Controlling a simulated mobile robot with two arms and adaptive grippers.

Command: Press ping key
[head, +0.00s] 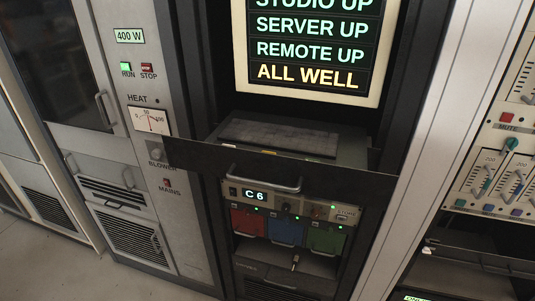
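A key marked ping cannot be made out in the head view. A lit screen (310,45) in the middle rack reads "STUDIO UP", "SERVER UP", "REMOTE UP" and, in yellow, "ALL WELL"; its top is cut off. Below it a drawer or shelf with a dark front panel (225,158) and a bar handle (262,180) stands out from the rack. A dark flat surface (280,137), possibly a keyboard, lies behind that front; no separate keys can be told apart. Neither of my grippers is in view.
Below the drawer is a unit with a "C 6" display (256,195) and red, blue and green modules (285,230). At left a "400 W" cabinet (130,36) has RUN and STOP buttons. At right is a fader panel (505,170). Floor (50,265) shows at lower left.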

